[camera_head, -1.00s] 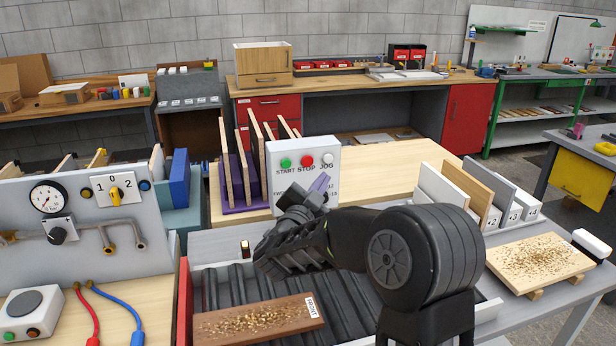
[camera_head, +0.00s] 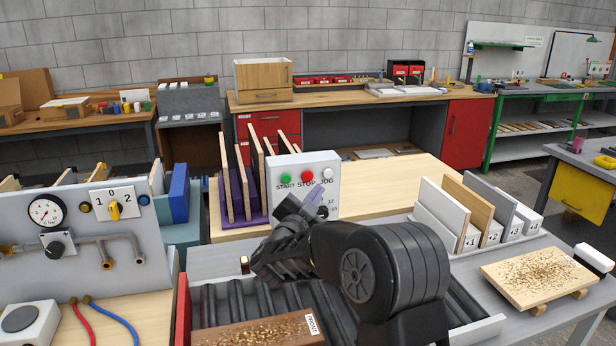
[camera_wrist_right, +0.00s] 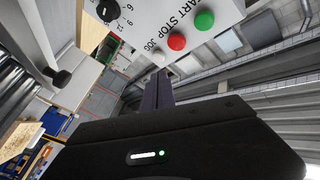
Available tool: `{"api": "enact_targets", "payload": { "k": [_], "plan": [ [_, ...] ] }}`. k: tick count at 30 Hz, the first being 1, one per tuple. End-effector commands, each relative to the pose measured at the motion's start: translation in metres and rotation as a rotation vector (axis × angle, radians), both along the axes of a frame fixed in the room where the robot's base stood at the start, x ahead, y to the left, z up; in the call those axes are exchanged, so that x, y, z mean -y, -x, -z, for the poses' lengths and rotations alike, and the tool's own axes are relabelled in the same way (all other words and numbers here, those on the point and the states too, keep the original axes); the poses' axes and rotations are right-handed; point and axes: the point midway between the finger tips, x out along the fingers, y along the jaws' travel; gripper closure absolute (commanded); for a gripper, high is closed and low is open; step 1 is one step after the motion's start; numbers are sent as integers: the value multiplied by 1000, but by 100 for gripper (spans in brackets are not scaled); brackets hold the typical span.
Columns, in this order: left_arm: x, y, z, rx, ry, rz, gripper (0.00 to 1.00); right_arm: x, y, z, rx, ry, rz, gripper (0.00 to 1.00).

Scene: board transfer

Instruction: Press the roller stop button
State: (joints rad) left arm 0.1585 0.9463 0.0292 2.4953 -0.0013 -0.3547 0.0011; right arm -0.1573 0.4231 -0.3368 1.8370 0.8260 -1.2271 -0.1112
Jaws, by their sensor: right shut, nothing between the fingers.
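The control box (camera_head: 330,158) is pale, with a green START button (camera_head: 285,180), a red STOP button (camera_head: 307,176) and a white JOG button (camera_head: 327,172) in a row. My right gripper (camera_head: 317,194) is shut and empty, its fingertips just below the STOP and JOG labels and covering part of the lower face. In the right wrist view the closed fingers (camera_wrist_right: 158,88) point toward the box, beside the JOG button (camera_wrist_right: 159,54), with the red STOP button (camera_wrist_right: 176,41) and green START button (camera_wrist_right: 204,20) beyond. No contact with a button is visible. My left gripper is out of view.
Below the box are dark rollers (camera_head: 225,298) with a brown board (camera_head: 255,333) on them. Upright boards in a purple rack (camera_head: 240,225) stand left of the box. A gauge panel (camera_head: 75,250) stands farther left.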

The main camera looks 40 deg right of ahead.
Motion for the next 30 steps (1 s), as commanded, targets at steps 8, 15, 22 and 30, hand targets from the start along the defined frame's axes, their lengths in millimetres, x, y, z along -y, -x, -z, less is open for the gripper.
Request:
{"api": "enact_targets", "payload": {
  "k": [8, 15, 22, 30],
  "plan": [
    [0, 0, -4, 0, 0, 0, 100, 12, -33, 0, 0, 1, 1, 100],
    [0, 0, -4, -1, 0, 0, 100, 15, -44, 0, 0, 1, -1, 100],
    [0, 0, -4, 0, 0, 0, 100, 15, -44, 0, 0, 0, -1, 100],
    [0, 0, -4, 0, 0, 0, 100, 15, -44, 0, 0, 0, -1, 100]
  ]
}}
